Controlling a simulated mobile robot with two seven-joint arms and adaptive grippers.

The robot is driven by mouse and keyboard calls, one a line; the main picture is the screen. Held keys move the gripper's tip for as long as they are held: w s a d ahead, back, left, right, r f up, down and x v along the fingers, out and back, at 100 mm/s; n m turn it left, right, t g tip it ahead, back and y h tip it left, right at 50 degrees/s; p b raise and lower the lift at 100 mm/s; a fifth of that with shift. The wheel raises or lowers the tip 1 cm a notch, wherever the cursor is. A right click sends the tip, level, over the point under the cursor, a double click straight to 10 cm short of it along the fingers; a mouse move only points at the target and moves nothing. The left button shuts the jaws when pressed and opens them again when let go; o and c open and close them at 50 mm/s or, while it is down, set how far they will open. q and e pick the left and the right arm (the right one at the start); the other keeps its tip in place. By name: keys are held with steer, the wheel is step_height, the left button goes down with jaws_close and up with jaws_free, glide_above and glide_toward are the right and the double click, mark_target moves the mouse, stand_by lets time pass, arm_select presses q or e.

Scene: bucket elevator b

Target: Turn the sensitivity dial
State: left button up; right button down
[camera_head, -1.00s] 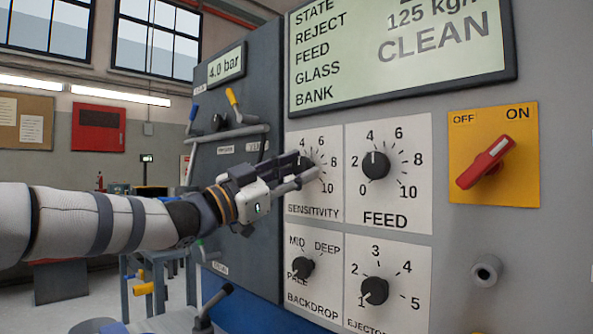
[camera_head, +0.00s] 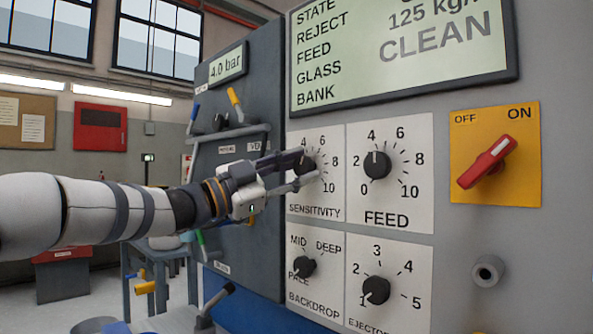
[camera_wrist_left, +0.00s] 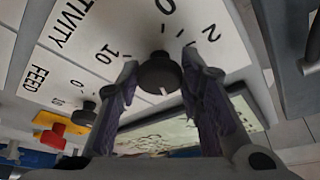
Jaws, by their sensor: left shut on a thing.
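The sensitivity dial (camera_head: 306,165) is a black knob on a white plate on the grey panel, with numbers around it and SENSITIVITY printed below. My left gripper (camera_head: 301,170) reaches in from the left and has its two fingers on either side of the knob, shut on it. The left wrist view shows the dial (camera_wrist_left: 159,74) between the fingertips, with a white pointer mark on its face. The fingers hide part of the dial's scale in the head view. My right gripper is in neither view.
The feed dial (camera_head: 376,165) is just right, the backdrop dial (camera_head: 303,267) below, and the ejector dial (camera_head: 376,291) below right. A red switch (camera_head: 487,162) on a yellow plate is farther right. A display (camera_head: 400,50) hangs above. Levers (camera_head: 235,98) stand on the side panel at left.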

arm_select(q)
steer(key=o, duration=1.2)
steer(key=shift+c, duration=0.2)
steer(key=v, duration=1.2)
steer(key=shift+r, duration=0.1)
